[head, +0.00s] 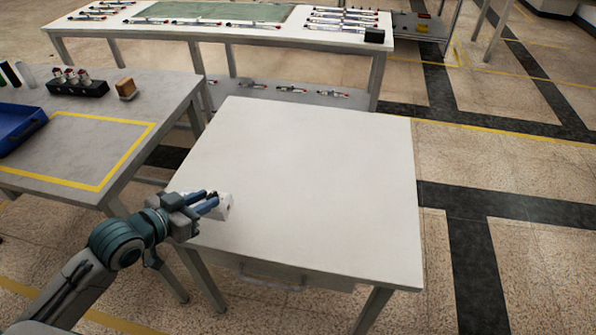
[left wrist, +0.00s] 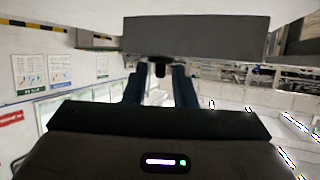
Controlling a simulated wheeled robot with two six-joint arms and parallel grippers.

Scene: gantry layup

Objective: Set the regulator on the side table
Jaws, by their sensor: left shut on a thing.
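The regulator (head: 226,208), a small white block, is at the left front of the white side table (head: 320,180) in the head view. My left gripper (head: 212,203) is shut on it, reaching in from the left. In the left wrist view the regulator (left wrist: 195,40) is a wide grey block beyond the two blue fingers (left wrist: 160,78). Whether its underside touches the tabletop or hangs just above it, I cannot tell. My right gripper is not in view.
The side table's top is otherwise bare. At left, a grey bench (head: 150,95) has a yellow outline, a blue tray (head: 22,132), a black rack (head: 78,88) and a tan block (head: 126,88). Behind stands a long white table (head: 220,33) with several tools and a green mat.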

